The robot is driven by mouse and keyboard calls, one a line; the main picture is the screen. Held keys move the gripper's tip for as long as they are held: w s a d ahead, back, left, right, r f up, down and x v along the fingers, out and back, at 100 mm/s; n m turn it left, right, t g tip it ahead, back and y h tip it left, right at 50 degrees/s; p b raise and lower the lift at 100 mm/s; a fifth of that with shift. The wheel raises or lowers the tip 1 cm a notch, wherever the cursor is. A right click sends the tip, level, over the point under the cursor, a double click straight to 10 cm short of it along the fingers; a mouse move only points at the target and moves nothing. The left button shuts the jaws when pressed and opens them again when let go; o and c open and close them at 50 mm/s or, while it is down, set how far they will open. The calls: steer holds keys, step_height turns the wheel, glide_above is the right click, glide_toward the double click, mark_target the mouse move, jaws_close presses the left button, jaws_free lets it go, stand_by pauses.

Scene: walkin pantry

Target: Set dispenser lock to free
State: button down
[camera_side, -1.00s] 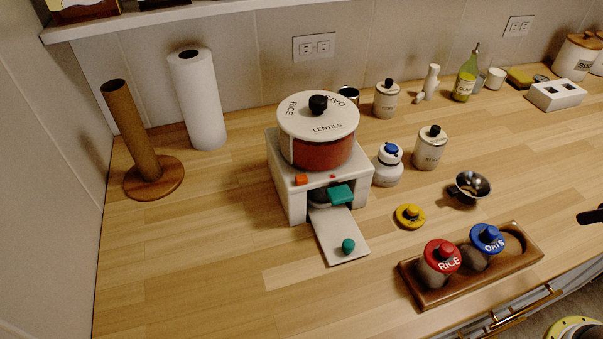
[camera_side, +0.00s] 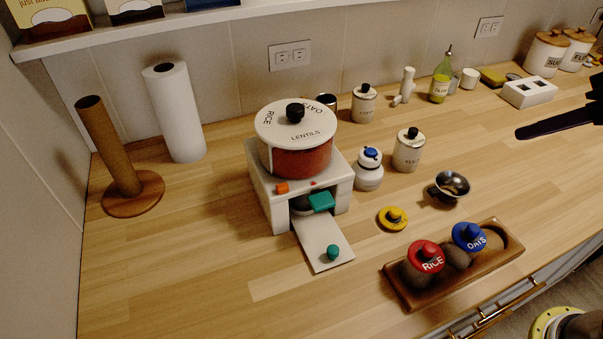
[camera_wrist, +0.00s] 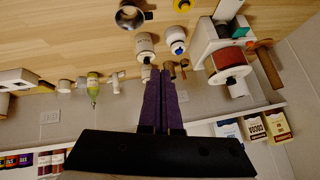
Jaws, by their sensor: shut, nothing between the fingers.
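The dispenser (camera_side: 257,180) is a white box on the counter. It carries a round drum (camera_side: 318,161) with a white lid lettered RICE, OATS and LENTILS, a black knob and reddish contents. An orange tab (camera_side: 282,188) sits at its front left top edge, with a small red mark (camera_side: 313,184) to the right. A teal block (camera_side: 321,202) is at the front opening. Which part is the lock, I cannot tell. My gripper (camera_side: 519,133) is shut and empty, far right of the dispenser. In the wrist view my gripper (camera_wrist: 165,69) points left of the dispenser (camera_wrist: 205,35).
A white slide (camera_side: 318,246) with a teal knob extends forward. A shelf (camera_side: 150,27) overhangs the back. The front-left counter is clear.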

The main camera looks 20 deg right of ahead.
steer(key=w+a+r+y, duration=0.2)
steer(key=w+a, duration=0.5)
steer(key=n+g+y, duration=0.2)
steer(key=g, duration=0.1)
glide_toward(283, 186)
step_height(283, 186, down, 6)
steer(key=w+a, duration=0.1)
steer(key=w, duration=0.1)
steer(key=shift+w+a+r, duration=0.2)
steer(key=shift+w+a, duration=0.05)
steer(key=shift+w, duration=0.15)
steer(key=shift+a, duration=0.95)
